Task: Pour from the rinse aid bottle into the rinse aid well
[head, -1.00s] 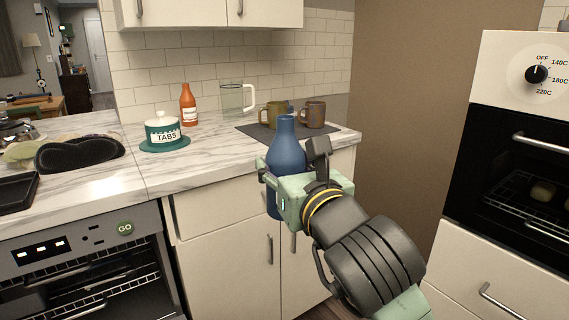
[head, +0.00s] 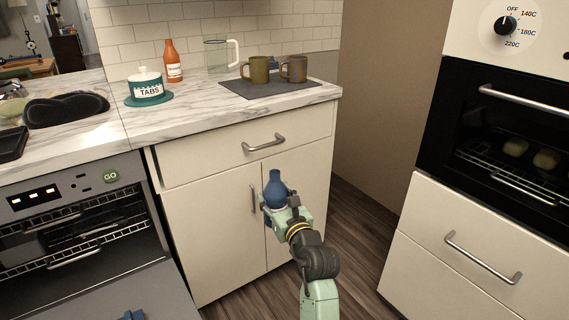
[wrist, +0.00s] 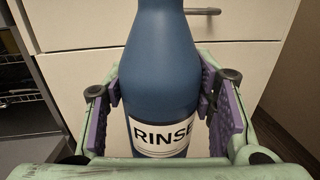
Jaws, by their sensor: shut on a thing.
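The rinse aid bottle (head: 275,188) is dark blue with a narrow neck, and stands upright in my gripper (head: 284,212) in front of the white lower cabinet. In the wrist view the bottle (wrist: 160,65) shows its RINSE label between the two purple-padded fingers of my gripper (wrist: 165,105), which is shut on its body. The bottle's mouth is outside the wrist view. The dishwasher (head: 78,205) stands open at the left, with its door (head: 110,295) lowered. A small blue part (head: 133,315) shows on the door, cut by the bottom edge; I cannot tell whether it is the rinse aid well.
The marble counter (head: 190,112) holds a TABS jar (head: 149,86), an orange bottle (head: 173,62), a clear jug (head: 217,55) and two mugs (head: 258,70) on a dark mat. An oven (head: 500,130) stands at the right. Wooden floor (head: 350,235) is free between cabinet and oven.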

